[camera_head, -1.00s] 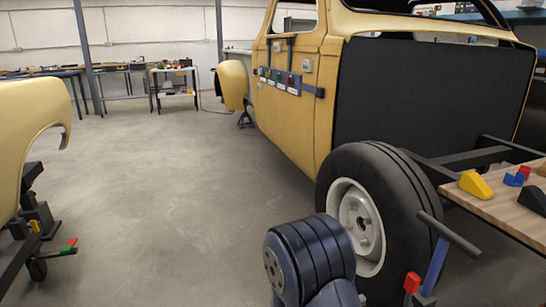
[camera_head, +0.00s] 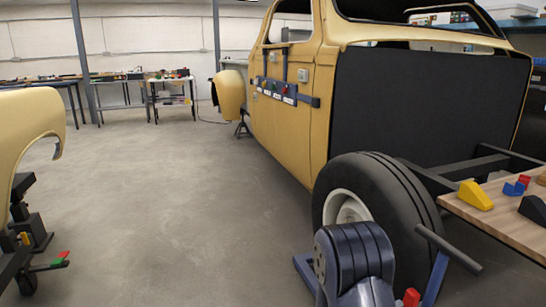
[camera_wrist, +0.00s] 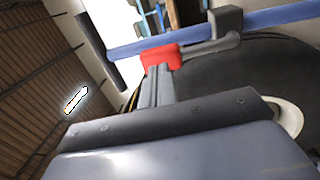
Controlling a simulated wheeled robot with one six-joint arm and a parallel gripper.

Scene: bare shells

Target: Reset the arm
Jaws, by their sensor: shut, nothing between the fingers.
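My gripper (camera_wrist: 158,82) shows in the wrist view as a pair of grey fingers, closed together with nothing between them. Their tips are close to a red block (camera_wrist: 160,57) on a grey bracket; whether they touch it I cannot tell. In the head view a dark, ribbed joint of my arm (camera_head: 355,262) stands in front of the truck's rear wheel (camera_head: 400,210). My gripper does not show clearly there. The red block also shows low in the head view (camera_head: 411,298).
A blue post (camera_head: 436,275) with a dark crossbar stands right of my arm. A wooden bench top (camera_head: 500,220) carries a yellow wedge (camera_head: 475,195). The yellow truck body (camera_head: 300,130) stands ahead. A yellow fender (camera_head: 30,125) on a stand is left. Open floor lies between.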

